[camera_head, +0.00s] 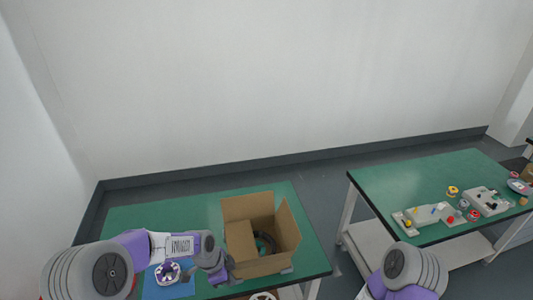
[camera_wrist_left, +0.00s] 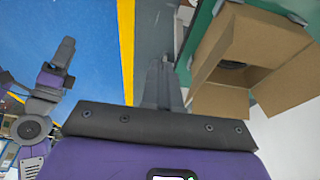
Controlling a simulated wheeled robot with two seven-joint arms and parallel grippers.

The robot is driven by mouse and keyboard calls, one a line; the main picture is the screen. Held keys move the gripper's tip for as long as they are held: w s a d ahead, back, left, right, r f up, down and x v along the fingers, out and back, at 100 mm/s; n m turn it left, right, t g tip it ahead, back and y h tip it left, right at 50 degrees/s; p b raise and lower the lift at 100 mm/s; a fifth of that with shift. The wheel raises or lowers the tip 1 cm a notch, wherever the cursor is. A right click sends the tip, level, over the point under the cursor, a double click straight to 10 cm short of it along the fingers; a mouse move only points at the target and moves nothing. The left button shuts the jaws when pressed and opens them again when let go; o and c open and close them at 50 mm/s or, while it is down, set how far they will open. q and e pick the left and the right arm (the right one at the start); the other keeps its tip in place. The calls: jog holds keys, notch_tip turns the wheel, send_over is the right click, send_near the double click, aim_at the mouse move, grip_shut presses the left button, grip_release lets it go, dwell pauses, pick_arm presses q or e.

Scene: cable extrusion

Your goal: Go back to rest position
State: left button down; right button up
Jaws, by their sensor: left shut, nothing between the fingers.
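My left gripper (camera_head: 222,270) is at the front of the left green table, just left of the open cardboard box (camera_head: 241,244). In the left wrist view its fingers (camera_wrist_left: 161,82) are together and empty, with the box (camera_wrist_left: 222,103) to their right. The gripper appears to be outside the box. My right arm (camera_head: 405,272) enters at the bottom right of the head view, where its gripper is out of frame. An arm with a dark end, apparently my right one, shows at the left of the wrist view (camera_wrist_left: 55,75); its jaw state is unclear.
A dark coil (camera_head: 263,243) lies in the box. A white and purple spool (camera_head: 167,272) sits on a blue mat left of the gripper. The right green table (camera_head: 400,186) holds fixtures and small coloured parts. A floor gap separates the tables.

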pick_arm(q)
jog(key=s+f+n+b, duration=0.5)
jog(key=s+f+n, duration=0.1)
jog(key=f, duration=0.5)
jog(key=s+d+f+n+b, duration=0.1)
jog(key=s+f+n+b, duration=0.4)
jog(key=f, duration=0.5)
jog(key=s+f+n+b, duration=0.5)
jog(key=s+f+n, duration=0.2)
jog(key=f, duration=0.4)
jog(key=shift+s+d+f+h, duration=0.35)
jog(key=shift+s+h, duration=0.05)
jog(key=shift+s, duration=0.5)
pick_arm(e)
notch_tip(320, 180, down, 15)
jog(key=shift+s, duration=0.3)
jog(key=shift+r, duration=0.1)
jog(key=shift+c, duration=0.4)
